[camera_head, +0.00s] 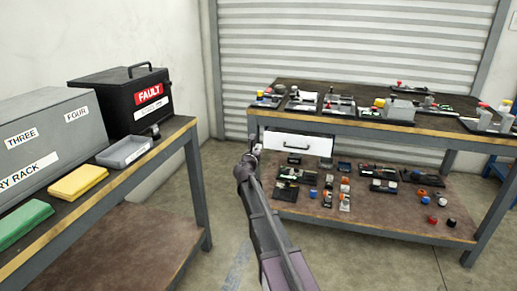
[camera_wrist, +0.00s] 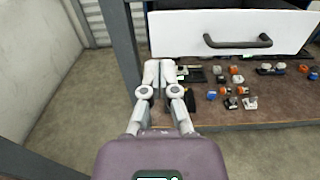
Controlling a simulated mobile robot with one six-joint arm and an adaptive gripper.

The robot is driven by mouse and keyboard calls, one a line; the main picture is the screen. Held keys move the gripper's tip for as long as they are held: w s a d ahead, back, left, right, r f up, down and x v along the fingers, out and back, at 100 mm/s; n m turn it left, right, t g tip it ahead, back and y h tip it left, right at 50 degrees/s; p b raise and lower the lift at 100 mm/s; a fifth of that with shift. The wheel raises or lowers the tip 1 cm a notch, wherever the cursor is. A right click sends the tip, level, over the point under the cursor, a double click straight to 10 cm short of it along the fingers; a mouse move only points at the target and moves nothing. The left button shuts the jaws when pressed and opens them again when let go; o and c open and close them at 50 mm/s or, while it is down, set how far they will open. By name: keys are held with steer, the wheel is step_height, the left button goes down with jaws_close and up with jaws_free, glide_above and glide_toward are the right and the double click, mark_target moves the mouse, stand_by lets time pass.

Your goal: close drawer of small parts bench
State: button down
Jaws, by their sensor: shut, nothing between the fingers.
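The small parts bench (camera_head: 420,128) stands in front of the roller shutter. Its white drawer (camera_head: 297,144) with a dark bar handle hangs under the left part of the top. In the wrist view the drawer front (camera_wrist: 180,35) and its handle (camera_wrist: 237,41) fill the upper right, and the drawer appears to stick out from the bench. My gripper (camera_head: 256,148) is shut and empty. It is beside the drawer's left end in the head view. In the wrist view my gripper (camera_wrist: 160,64) points at the lower left of the drawer front, left of the handle. Contact cannot be told.
A bench leg (camera_wrist: 122,45) rises just left of my gripper. Small parts sit on the lower shelf (camera_head: 395,220) and the benchtop. Floor between the tables is clear.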

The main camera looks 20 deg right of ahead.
steer(key=c, duration=0.7)
jaws_free()
steer(key=shift+s, duration=0.15)
steer(key=shift+s+d+f+m, duration=0.1)
steer(key=shift+s+m, duration=0.2)
steer(key=shift+m, duration=0.2)
steer(key=s+f+m+g+y+p, duration=0.1)
steer(key=s+f+m+g, duration=0.35)
steer(key=s+m, duration=0.4)
steer(key=s+f+m+g+p, duration=0.1)
steer(key=s+f+m+g, duration=0.35)
steer(key=s+m, duration=0.4)
steer(key=s+a+f+m+g+y, duration=0.2)
steer(key=s+a+m+y, duration=0.1)
steer(key=s, duration=0.4)
steer(key=s+a+f+m+g+y, duration=0.2)
steer(key=s+a+m+y, duration=0.1)
steer(key=s+a, duration=0.3)
steer(key=s+a+f+m+g+y+p, duration=0.1)
steer(key=s+a+f+m+g+y, duration=0.1)
steer(key=s+a+m, duration=0.3)
steer(key=shift+s+f+y, duration=0.15)
steer(key=shift+s+y, duration=0.1)
steer(key=shift+s, duration=0.7)
steer(key=shift+s+f+y, duration=0.1)
steer(key=shift+s+y, duration=0.15)
steer(key=shift+s, duration=0.7)
steer(key=shift+a, duration=0.15)
